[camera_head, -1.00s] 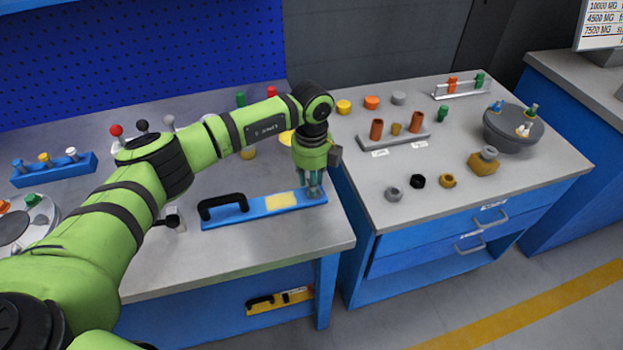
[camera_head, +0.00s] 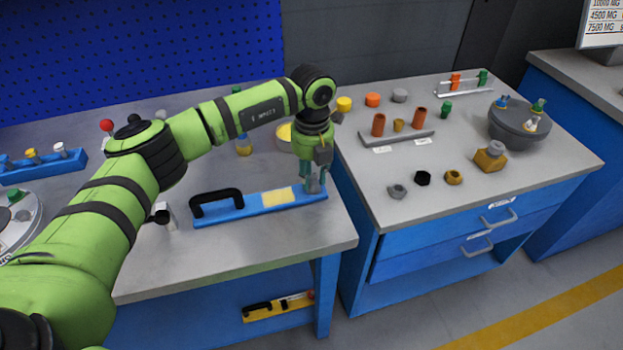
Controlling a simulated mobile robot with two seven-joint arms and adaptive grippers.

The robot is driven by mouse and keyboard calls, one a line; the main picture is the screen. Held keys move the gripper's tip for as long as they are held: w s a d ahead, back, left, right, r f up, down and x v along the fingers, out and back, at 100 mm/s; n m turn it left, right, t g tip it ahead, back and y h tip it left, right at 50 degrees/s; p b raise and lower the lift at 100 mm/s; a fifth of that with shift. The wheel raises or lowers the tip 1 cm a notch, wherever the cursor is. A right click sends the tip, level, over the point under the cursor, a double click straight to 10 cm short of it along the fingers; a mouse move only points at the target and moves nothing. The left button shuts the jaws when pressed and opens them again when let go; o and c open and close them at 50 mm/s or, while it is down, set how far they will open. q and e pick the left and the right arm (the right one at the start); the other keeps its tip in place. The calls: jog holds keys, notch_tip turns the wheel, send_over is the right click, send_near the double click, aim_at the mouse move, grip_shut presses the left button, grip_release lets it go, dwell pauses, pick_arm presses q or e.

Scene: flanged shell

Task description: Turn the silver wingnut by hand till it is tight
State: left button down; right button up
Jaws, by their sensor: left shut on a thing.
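My left gripper (camera_head: 313,188) points straight down over the right end of a blue bar (camera_head: 237,213) with a black handle and a yellow label. It is shut on a small grey metal piece there, which looks like the silver wingnut; the fingers hide most of it, so its shape and seating cannot be told. The bar lies flat near the front edge of the left bench (camera_head: 268,239). My right gripper is not in view.
The right bench (camera_head: 460,215) holds several loose nuts, a stand with orange cylinders (camera_head: 419,117) and a grey round shell (camera_head: 519,125) with small coloured knobs. A gap separates the benches. A yellow tin (camera_head: 284,137) stands behind my gripper.

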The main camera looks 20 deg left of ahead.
aim_at(315, 182)
pick_arm(q)
jog(key=m+b, duration=0.1)
jog(key=m, duration=0.2)
jog(key=m+b, duration=0.2)
jog(key=m, duration=0.1)
jog(key=shift+w+d+f+m, duration=0.1)
jog(key=shift+d+m, duration=0.05)
jog(key=shift+m, duration=0.15)
jog(key=m+b, duration=0.2)
jog(key=m, duration=0.3)
jog(key=shift+d, duration=0.15)
jog(key=c, duration=1.3)
grip_release()
notch_tip(315, 182, up, 12)
jog(key=shift+r, duration=0.15)
